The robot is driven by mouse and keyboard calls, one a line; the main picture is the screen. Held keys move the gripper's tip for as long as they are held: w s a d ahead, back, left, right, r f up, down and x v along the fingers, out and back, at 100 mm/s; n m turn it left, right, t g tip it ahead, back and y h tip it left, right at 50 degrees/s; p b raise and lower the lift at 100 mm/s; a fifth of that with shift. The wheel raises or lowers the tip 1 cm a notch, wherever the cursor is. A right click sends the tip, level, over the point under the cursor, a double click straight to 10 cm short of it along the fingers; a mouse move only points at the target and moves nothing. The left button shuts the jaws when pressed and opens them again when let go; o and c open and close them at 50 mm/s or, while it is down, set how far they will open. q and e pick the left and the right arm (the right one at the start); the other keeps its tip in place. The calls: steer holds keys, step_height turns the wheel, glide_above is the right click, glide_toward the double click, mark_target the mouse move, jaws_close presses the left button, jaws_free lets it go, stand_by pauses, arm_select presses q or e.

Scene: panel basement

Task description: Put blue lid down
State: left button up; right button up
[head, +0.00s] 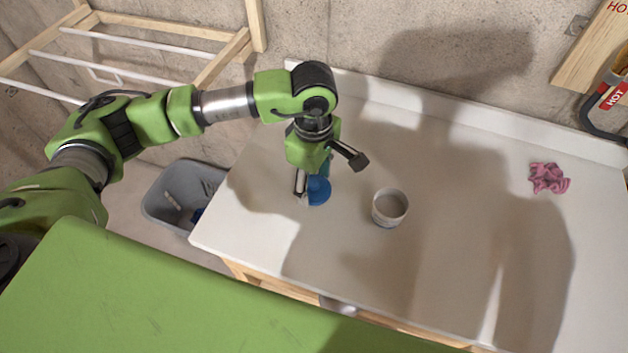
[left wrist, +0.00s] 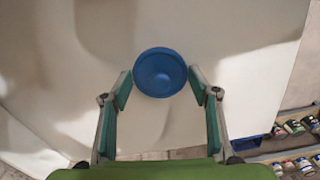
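The blue lid (head: 318,191) is round and shows under my left gripper (head: 314,188), over the left part of the white table. In the left wrist view the lid (left wrist: 160,73) sits centred between the two fingertips of my left gripper (left wrist: 160,76), with a tip against or very close to each side. The gripper looks shut on the lid's rim. The lid's underside is hidden, so I cannot tell whether it touches the table. My right gripper is not in view.
A small whitish cup (head: 390,208) stands right of the lid on the white table (head: 450,265). A crumpled pink cloth (head: 549,177) lies at the right. A grey bin (head: 180,192) is beside the table's left edge. Much of the table's middle is clear.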

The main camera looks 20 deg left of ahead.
mark_target(314, 183)
arm_select(q)
steer(key=shift+o, duration=1.3)
steer(key=shift+r+p, duration=0.65)
steer(key=shift+p, duration=0.2)
step_height(314, 183, up, 12)
steer(key=b, duration=0.3)
